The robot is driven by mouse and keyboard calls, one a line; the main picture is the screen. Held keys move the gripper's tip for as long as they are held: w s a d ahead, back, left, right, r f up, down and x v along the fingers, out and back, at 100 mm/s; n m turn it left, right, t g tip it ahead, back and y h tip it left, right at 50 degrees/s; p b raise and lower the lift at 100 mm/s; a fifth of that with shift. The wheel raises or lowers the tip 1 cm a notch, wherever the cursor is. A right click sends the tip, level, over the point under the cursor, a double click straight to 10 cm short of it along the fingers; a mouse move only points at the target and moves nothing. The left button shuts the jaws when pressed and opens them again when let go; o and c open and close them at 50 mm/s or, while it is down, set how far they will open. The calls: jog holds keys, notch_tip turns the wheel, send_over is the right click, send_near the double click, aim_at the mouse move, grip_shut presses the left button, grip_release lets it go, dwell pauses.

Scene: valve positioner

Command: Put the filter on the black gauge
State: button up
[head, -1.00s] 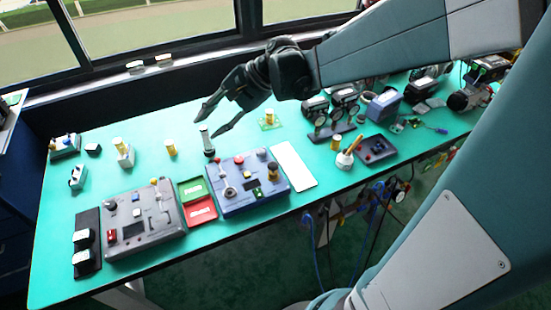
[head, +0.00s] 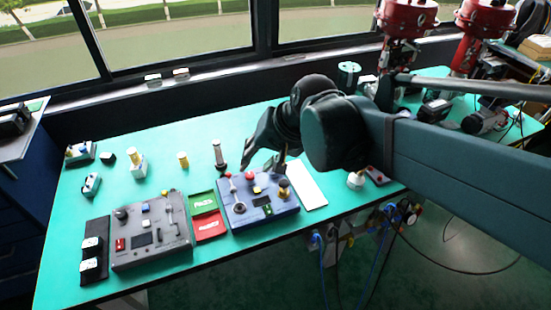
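My gripper (head: 262,165) hangs pointing down over the back of the blue control box, its fingers apart, with nothing clearly visible between them. I cannot tell for certain which piece is the filter. A dark cylinder with a pale collar (head: 218,155) stands upright left of the gripper, apart from it. A short yellow cylinder (head: 182,160) stands further left, and a yellow-topped piece in a white base (head: 138,165) beyond it. Two black units with white faces (head: 92,256) sit on a black plate at the left; whether either is the black gauge is unclear. The stand of round black gauges is hidden behind my arm.
The grey control box (head: 150,232) and blue control box (head: 258,201) stand at the front edge, with green (head: 203,202) and red (head: 210,225) trays between them. A white panel (head: 306,185) lies to the right.

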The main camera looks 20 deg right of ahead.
jog(key=s+d+n+t+h, duration=0.2)
jog(key=s+d+n, duration=0.3)
jog(key=s, duration=0.3)
jog(key=shift+f+h, duration=0.15)
jog(key=shift+h, duration=0.35)
jog(key=shift+d, duration=0.1)
dwell(0.8)
